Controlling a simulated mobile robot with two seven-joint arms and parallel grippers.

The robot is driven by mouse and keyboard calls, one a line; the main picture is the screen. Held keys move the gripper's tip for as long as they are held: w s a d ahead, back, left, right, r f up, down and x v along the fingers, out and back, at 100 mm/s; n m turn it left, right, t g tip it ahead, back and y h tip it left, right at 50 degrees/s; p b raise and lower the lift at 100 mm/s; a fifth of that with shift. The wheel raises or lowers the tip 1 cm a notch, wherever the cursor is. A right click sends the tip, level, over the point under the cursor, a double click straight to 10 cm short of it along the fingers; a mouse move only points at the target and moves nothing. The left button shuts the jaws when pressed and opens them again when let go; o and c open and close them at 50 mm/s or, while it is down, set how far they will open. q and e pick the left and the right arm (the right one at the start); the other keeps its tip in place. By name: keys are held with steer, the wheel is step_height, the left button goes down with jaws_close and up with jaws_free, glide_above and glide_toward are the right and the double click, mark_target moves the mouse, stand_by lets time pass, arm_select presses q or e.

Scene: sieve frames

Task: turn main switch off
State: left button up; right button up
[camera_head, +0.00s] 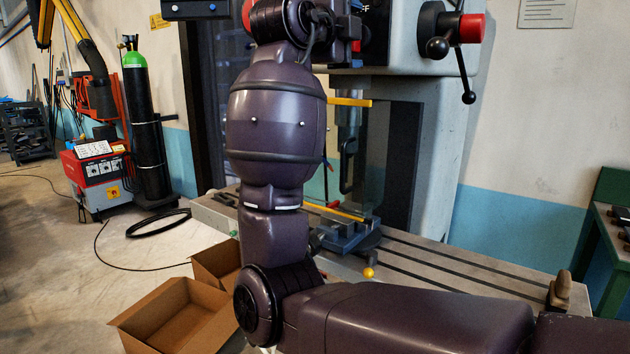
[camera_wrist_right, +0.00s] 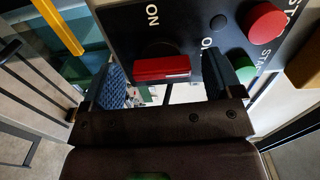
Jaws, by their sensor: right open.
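The main switch shows in the right wrist view as a red handle (camera_wrist_right: 163,68) on a dark control panel (camera_wrist_right: 190,22). The handle lies level across the picture. A white ON label is above it, and a second label starting with O is to its right, partly hidden by a finger. My right gripper (camera_wrist_right: 167,82) is open, with one finger left of the handle and one right of it, a gap showing on both sides. In the head view my right arm rises in front of the machine, and its gripper is mostly hidden at the top. My left gripper is not in view.
A red button (camera_wrist_right: 265,20) and a green button (camera_wrist_right: 241,66) sit on the panel close to the right finger. A yellow bar (camera_wrist_right: 58,26) is at the upper left. In the head view a machine table (camera_head: 455,268) with a vise and cardboard boxes (camera_head: 175,315) stand below.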

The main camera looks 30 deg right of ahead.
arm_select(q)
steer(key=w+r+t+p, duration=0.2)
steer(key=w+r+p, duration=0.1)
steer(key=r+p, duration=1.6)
arm_select(e)
steer(key=s+a+n+b, duration=0.25)
steer(key=a+n, duration=0.25)
steer(key=n, duration=0.4)
steer(key=s+a+n+b, duration=0.25)
steer(key=a+n, duration=0.25)
steer(key=n, duration=0.4)
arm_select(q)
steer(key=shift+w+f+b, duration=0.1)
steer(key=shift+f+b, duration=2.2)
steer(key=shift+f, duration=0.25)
arm_select(e)
steer(key=w+f+n+t+y, duration=0.1)
steer(key=f+n+t+y, duration=0.1)
steer(key=f, duration=0.8)
steer(key=w+d+f+n+t+y, duration=0.1)
steer(key=f+n, duration=0.4)
steer(key=f, duration=0.5)
steer(key=w+f+n+t+y, duration=0.2)
steer(key=f+n+t+y, duration=0.1)
steer(key=f, duration=0.8)
steer(key=shift+w+d+n+y, duration=0.35)
steer(key=shift+n+y, duration=0.15)
steer(key=shift+n, duration=0.1)
